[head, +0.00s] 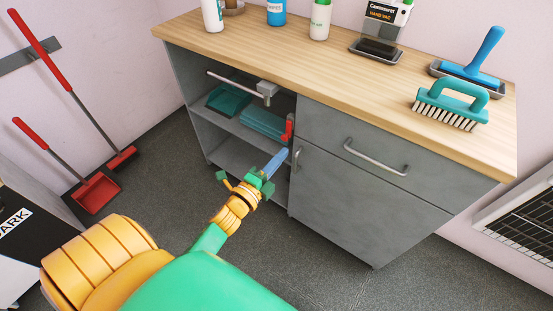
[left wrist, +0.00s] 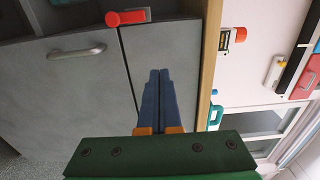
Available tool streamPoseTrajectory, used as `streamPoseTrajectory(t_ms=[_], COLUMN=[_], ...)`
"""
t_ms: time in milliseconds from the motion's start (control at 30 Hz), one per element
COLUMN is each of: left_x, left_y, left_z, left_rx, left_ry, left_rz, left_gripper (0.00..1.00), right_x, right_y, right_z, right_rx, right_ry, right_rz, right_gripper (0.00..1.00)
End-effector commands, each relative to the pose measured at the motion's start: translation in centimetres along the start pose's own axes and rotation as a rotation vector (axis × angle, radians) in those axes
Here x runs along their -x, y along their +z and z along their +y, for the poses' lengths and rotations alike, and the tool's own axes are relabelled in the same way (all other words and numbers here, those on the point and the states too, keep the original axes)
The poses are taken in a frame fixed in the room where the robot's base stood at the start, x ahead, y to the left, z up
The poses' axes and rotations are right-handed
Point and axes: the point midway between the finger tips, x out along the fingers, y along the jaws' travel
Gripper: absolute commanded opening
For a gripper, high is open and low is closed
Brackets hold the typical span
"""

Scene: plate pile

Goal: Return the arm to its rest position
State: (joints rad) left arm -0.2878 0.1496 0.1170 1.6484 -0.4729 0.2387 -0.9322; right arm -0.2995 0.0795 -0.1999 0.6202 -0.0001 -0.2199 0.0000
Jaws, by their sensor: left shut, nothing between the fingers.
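My left gripper (head: 279,157) reaches out from the lower left in the head view, its blue fingers in front of the grey cabinet (head: 350,195), near the open shelf's right edge. In the left wrist view the two blue fingers of my left gripper (left wrist: 159,74) lie side by side, shut, with nothing between them. I cannot tell whether the fingertips touch the cabinet. My right gripper is in neither view.
The open shelf holds a teal dustpan (head: 229,101) and a folded teal stack (head: 264,123); a red handle (head: 289,128) is close to my fingers. Bottles, a hand vacuum (head: 381,28) and a scrub brush (head: 452,105) stand on the wooden top (head: 330,60).

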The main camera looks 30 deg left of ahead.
Motion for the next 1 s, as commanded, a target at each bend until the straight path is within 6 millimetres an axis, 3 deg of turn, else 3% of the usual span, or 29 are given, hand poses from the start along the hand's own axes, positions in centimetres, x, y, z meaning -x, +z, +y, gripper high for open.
streamPoseTrajectory(t_ms=[100,267,333,400,467,533,633,700,800,900,1000], left_x=[1.3,1.6,1.9,3.4,6.1,11.0,19.4,24.9,30.8,33.9,34.5], left_y=[0.0,0.0,0.0,-0.4,-1.1,-2.4,-4.2,-5.0,-5.6,-5.8,-5.8], left_z=[0.0,0.2,2.0,6.2,11.1,16.7,22.2,24.2,25.5,25.9,26.1], left_rx=[0.000,0.010,0.090,0.267,0.468,0.690,0.918,1.015,1.086,1.111,1.115], left_ry=[0.001,0.009,0.078,0.235,0.419,0.642,0.907,1.041,1.157,1.206,1.216], left_rz=[-0.001,-0.002,-0.018,-0.066,-0.146,-0.285,-0.526,-0.697,-0.889,-0.996,-1.019], left_gripper=[0.00,0.00,0.00,0.00,0.00,0.00,0.00,0.00,0.00,0.00,0.00], right_x=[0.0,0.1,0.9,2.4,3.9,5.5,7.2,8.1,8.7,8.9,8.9], right_y=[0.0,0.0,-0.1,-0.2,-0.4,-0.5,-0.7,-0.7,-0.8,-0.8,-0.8], right_z=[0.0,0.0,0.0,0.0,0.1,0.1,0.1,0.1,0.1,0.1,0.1], right_rx=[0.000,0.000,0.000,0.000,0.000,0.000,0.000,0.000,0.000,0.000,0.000], right_ry=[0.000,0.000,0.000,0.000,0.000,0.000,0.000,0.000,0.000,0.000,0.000], right_rz=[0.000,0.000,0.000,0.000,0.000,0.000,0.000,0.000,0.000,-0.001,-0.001], right_gripper=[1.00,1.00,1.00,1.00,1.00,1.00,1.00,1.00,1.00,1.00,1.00])
